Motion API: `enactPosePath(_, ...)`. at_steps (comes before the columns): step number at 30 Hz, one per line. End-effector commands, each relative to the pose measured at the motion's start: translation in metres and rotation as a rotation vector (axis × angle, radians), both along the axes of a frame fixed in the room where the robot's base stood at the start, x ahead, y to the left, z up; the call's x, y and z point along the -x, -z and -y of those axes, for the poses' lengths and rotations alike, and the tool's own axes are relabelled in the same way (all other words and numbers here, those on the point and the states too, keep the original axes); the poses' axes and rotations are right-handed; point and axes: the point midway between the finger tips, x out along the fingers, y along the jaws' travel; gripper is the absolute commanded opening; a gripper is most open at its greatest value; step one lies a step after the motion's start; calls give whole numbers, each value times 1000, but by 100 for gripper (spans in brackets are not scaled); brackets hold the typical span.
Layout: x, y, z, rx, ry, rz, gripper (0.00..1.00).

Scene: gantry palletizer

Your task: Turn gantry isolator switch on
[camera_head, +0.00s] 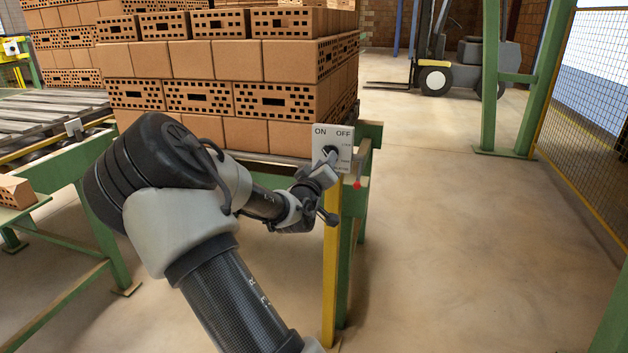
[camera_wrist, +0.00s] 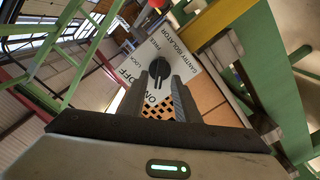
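The isolator switch is a black rotary knob (camera_wrist: 154,70) on a white plate marked ON, OFF, LOCK, FREE and GANTRY ISOLATOR (camera_wrist: 196,56). In the head view the plate (camera_head: 334,136) stands upright on a yellow post, at the corner of the brick pallet. My gripper (camera_wrist: 166,79) is at the plate with its two fingers apart and its tips at the knob. ON and some brickwork show between the fingers. I cannot tell whether the fingers touch the knob, or exactly which mark it points to. In the head view my gripper (camera_head: 329,160) covers part of the knob.
Stacked perforated bricks (camera_head: 200,60) stand behind the plate. A yellow post (camera_head: 331,260) and green frame legs are below it. A small red part (camera_head: 357,184) sits right of the plate. The floor at right is clear, up to a mesh fence (camera_head: 590,130). A forklift (camera_head: 450,65) stands behind.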

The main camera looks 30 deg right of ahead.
Motion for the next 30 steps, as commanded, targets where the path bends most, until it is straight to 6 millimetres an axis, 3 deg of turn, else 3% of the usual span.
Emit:
enactPosePath(9, 51, -2, -62, -1, -4, -1, 29)
enactPosePath(15, 77, -1, -91, 0, -3, -2, 29)
enactPosePath(21, 89, -1, -106, 1, -1, -1, 29)
enactPosePath(30, 92, 0, -107, 1, 0, -2, 29)
